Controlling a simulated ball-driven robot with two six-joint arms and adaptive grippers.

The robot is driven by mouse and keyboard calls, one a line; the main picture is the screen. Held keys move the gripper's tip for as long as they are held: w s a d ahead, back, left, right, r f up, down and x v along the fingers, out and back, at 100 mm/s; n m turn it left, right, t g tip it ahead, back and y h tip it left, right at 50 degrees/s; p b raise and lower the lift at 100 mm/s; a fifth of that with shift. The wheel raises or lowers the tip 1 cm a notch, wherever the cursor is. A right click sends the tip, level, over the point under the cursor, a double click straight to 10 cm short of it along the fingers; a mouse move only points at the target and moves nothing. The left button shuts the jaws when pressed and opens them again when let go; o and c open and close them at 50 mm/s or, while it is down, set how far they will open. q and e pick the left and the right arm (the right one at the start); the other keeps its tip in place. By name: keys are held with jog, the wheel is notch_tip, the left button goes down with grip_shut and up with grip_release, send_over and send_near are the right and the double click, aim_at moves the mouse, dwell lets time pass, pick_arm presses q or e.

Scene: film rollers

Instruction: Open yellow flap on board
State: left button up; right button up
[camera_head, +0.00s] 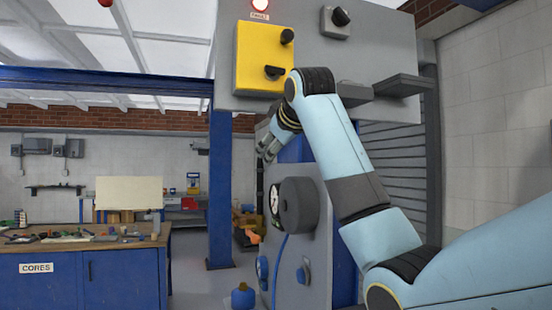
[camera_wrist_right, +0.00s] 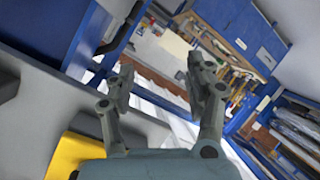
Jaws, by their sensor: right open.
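The yellow flap (camera_head: 254,50) sits on the upper front of the grey board (camera_head: 310,60). It lies flat against the board and looks shut. A black knob (camera_head: 287,36) is at its upper right and a black handle (camera_head: 274,72) at its lower right. My right gripper (camera_head: 267,148) is below the flap, apart from it, with fingers pointing down and left. In the right wrist view my right gripper (camera_wrist_right: 162,75) is open and empty, and part of the yellow flap (camera_wrist_right: 72,156) shows at the lower left. My left gripper is not in view.
A black knob (camera_head: 340,17) and a grey ledge (camera_head: 402,86) stick out of the board on the right. A round grey drum (camera_head: 299,205) stands out below my wrist. A blue post (camera_head: 220,190) stands at left. A blue workbench (camera_head: 85,275) is farther left.

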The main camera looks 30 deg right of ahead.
jog(key=shift+w+f, duration=0.15)
jog(key=shift+f, duration=0.85)
